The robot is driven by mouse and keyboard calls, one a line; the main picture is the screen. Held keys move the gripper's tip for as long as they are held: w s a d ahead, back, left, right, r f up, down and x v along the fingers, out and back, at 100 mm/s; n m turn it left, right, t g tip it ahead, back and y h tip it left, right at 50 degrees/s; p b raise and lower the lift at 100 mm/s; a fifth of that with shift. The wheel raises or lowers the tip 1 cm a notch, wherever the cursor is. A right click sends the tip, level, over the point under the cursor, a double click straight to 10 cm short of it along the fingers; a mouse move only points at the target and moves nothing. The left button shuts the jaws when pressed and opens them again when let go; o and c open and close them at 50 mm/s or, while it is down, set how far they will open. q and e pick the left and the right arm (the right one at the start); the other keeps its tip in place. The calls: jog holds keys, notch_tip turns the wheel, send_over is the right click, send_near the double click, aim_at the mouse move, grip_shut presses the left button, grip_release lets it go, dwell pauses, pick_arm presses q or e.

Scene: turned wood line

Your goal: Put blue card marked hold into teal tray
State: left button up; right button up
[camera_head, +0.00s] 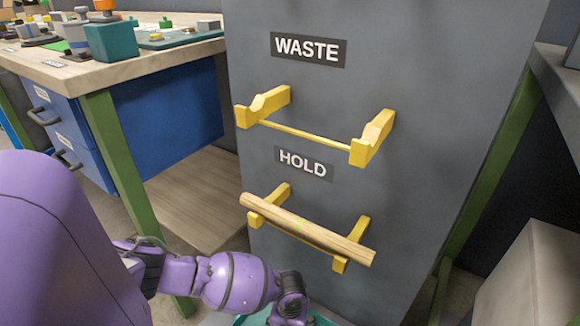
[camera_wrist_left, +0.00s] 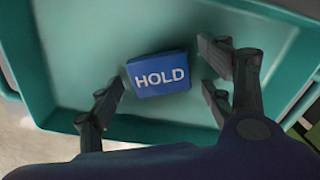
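The blue card marked HOLD (camera_wrist_left: 158,88) is in the left wrist view, lying flat over the floor of the teal tray (camera_wrist_left: 62,55). It appears to rest inside the tray. My left gripper (camera_wrist_left: 163,68) is open, with its fingers on either side of the card and small gaps between. In the head view my left arm reaches down to the bottom edge, where part of the teal tray (camera_head: 322,321) shows. The card and my left fingertips are out of that view. My right gripper is in neither view.
A grey panel (camera_head: 420,120) carries yellow brackets under WASTE and HOLD labels. A turned wooden rod (camera_head: 305,228) lies on the HOLD brackets; the WASTE brackets hold none. A workbench (camera_head: 150,65) with blue drawers and several items stands at upper left.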

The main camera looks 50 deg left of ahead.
pick_arm(q)
notch_tip(320, 180, up, 7)
jog(key=p, duration=0.3)
jog(key=shift+p, duration=0.35)
jog(key=shift+r, duration=0.45)
dwell(1.5)
